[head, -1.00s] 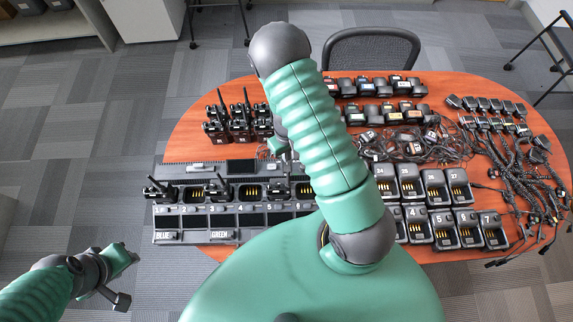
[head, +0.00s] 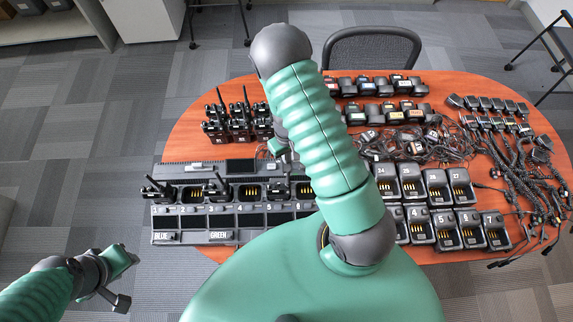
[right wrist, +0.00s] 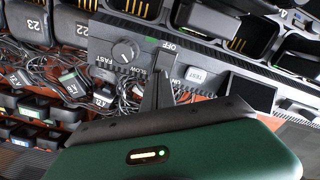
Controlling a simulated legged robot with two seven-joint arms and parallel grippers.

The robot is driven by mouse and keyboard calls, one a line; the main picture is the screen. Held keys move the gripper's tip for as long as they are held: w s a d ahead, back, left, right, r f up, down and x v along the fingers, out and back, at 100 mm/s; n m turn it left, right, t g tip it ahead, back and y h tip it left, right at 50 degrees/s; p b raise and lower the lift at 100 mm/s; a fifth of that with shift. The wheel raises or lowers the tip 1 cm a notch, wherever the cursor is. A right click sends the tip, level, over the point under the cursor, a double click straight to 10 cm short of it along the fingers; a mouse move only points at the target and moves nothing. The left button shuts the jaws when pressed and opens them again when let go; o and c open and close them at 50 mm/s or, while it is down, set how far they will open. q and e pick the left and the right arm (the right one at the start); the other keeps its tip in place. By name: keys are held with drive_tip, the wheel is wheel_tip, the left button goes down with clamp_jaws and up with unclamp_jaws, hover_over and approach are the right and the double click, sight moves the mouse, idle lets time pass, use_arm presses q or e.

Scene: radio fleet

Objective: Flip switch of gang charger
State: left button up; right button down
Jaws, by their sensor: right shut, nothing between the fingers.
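The gang charger (head: 190,237) is a long black unit with a row of pockets on the left half of the table. The fingers cover part of the panel, so contact and the switch's position cannot be told. My left gripper (head: 122,280) is left of the table, away from the charger.
Several single chargers (head: 445,230) stand on the right. Tangled cables (head: 410,145) and corded microphones (head: 520,170) lie behind and beside them. My right arm hides the table's middle.

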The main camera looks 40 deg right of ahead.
drive_tip(key=shift+f, duration=0.1)
wheel_tip(320, 180, up, 7)
drive_tip(key=p, duration=0.5)
drive_tip(key=shift+p, duration=0.35)
